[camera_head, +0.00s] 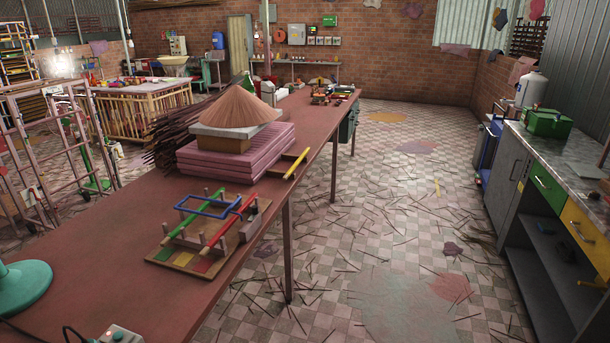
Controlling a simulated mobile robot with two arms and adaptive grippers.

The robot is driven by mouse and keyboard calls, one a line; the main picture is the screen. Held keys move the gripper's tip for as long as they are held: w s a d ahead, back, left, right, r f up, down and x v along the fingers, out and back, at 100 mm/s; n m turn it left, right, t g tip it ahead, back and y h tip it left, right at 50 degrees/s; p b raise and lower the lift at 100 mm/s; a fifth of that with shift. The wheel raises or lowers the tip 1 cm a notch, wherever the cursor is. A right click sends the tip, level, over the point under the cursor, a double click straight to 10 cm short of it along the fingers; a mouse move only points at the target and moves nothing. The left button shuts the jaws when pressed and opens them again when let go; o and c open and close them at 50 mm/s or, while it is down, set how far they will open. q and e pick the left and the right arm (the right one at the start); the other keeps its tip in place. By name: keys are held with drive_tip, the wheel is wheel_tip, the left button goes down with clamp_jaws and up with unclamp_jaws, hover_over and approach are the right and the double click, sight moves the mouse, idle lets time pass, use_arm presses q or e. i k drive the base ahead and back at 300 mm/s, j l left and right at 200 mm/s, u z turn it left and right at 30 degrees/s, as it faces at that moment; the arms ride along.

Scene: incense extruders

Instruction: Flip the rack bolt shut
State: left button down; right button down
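A wooden board (188,260) lies on the long reddish-brown table (130,290), with several short upright posts. A green bar (192,213), a red bar (234,219) and a blue rectangular loop (207,206) are on the posts. A yellow bar (297,163) sits on a wooden piece right of the pink stack. Metal racks (40,150) stand at the left beyond the table. I cannot tell which part is the rack bolt or how it is set. Neither gripper is in view.
A pink stack (235,150) carries a cone of incense sticks (238,108). Dark sticks (175,135) lie behind it. A teal round base (22,285) and a small control box (121,335) are near. The tiled floor (390,230) right of the table has scattered sticks.

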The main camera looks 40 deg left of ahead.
sight(254, 211)
drive_tip(key=i+j+u, duration=0.25)
drive_tip(key=i, duration=0.25)
drive_tip(key=i+j+u, duration=0.3)
drive_tip(key=i, duration=0.3)
drive_tip(key=i+j+u, duration=0.25)
drive_tip(key=i, duration=0.3)
drive_tip(key=l, duration=0.1)
